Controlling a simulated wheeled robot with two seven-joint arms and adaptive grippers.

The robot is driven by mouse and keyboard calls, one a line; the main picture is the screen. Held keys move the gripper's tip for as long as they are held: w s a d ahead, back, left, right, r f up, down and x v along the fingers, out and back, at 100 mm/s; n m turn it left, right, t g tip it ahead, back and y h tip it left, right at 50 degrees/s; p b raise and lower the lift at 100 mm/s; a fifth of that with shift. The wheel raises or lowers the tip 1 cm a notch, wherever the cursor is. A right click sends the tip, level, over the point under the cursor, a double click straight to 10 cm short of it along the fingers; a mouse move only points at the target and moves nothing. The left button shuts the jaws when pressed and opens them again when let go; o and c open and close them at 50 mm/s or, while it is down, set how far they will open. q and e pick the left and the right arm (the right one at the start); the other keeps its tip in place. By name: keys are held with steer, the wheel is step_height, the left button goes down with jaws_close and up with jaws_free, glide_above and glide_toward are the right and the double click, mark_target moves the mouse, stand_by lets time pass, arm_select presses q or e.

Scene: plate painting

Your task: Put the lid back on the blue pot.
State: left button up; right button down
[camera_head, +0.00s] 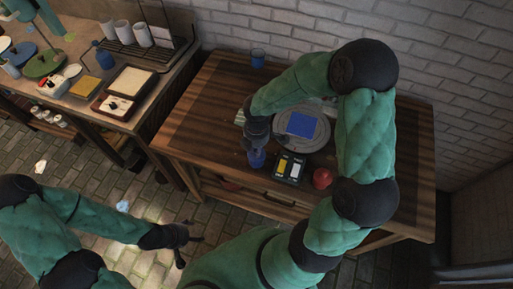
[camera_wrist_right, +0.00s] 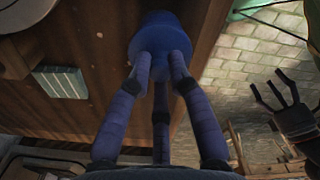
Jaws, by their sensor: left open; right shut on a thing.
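The blue pot (camera_head: 257,159) stands near the front edge of the wooden table, under my right gripper (camera_head: 254,144). In the right wrist view my right gripper (camera_wrist_right: 161,65) has its fingers closed around the knob of the blue lid (camera_wrist_right: 155,42). The lid is lined up with the pot and covers most of it from this side. I cannot tell whether the lid rests on the rim or is slightly above it. My left gripper (camera_head: 184,245) is open and empty, low in front of the table; it also shows in the right wrist view (camera_wrist_right: 272,98).
A grey plate with a blue square (camera_head: 302,124) lies behind my right forearm's hand. A paint box (camera_head: 289,168) and a red round thing (camera_head: 322,178) lie right of the pot. A blue cup (camera_head: 258,58) stands at the back. A side table (camera_head: 142,113) holds trays and cups.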

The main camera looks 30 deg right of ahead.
steer(key=c, duration=0.6)
jaws_free()
steer(key=shift+r, duration=0.2)
steer(key=shift+r+p, duration=3.25)
steer(key=shift+r, duration=0.1)
jaws_close()
steer(key=shift+f+b, duration=2.35)
steer(key=shift+f, duration=0.7)
